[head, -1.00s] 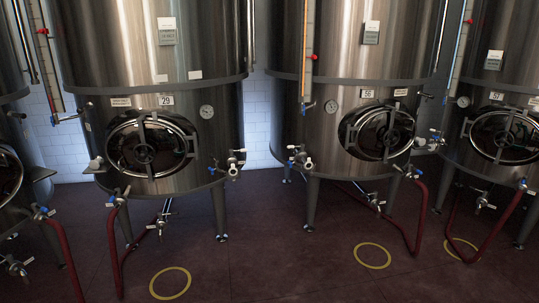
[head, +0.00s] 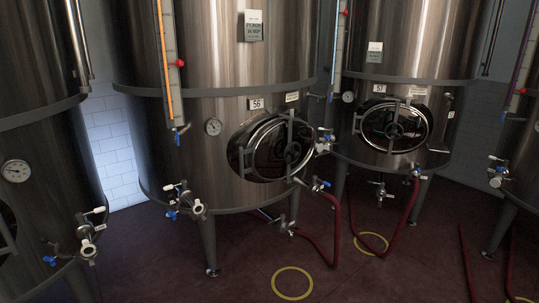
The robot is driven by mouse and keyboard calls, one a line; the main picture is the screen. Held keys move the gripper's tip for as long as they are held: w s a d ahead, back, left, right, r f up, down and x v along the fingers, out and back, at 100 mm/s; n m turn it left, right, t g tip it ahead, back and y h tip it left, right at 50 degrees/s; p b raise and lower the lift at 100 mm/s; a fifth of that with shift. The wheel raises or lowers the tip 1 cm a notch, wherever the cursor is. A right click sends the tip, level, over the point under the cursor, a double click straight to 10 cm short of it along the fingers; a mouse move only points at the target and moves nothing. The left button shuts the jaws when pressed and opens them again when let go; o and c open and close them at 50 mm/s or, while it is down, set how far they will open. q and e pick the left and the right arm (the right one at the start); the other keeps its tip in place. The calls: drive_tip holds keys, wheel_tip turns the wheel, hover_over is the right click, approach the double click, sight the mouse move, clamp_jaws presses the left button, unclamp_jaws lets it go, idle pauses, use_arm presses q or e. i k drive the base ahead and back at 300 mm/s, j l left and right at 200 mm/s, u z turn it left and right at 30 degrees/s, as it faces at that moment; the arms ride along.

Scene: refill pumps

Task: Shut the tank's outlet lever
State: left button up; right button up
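Steel tank 56 (head: 225,140) stands in the middle, with a round door (head: 270,148) on its front. A valve with a blue lever (head: 320,184) sits at its lower right, joined to a red hose (head: 333,235). Another valve cluster (head: 187,201) with blue and white handles is at its lower left. A small bottom valve (head: 285,228) shows under the tank. Tank 57 (head: 410,100) stands behind to the right, with a blue-handled hose valve (head: 416,172) and a bottom valve (head: 380,191). I cannot tell which outlet lever is meant or its exact position. Neither gripper is in view.
Part of another tank (head: 40,150) fills the left edge, with its valves (head: 88,238) jutting out. Yellow floor rings (head: 293,269) lie before the tanks. Red hoses run to the floor at the right (head: 466,262). The dark floor (head: 380,275) in front is mostly clear.

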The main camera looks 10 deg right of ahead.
sight(322, 182)
drive_tip(key=i+l+z, duration=0.15)
drive_tip(key=i+z, duration=0.75)
drive_tip(key=i, duration=0.15)
drive_tip(key=i+l+u, duration=0.2)
drive_tip(key=i, duration=0.25)
drive_tip(key=i+l+u, duration=0.2)
drive_tip(key=i, duration=0.25)
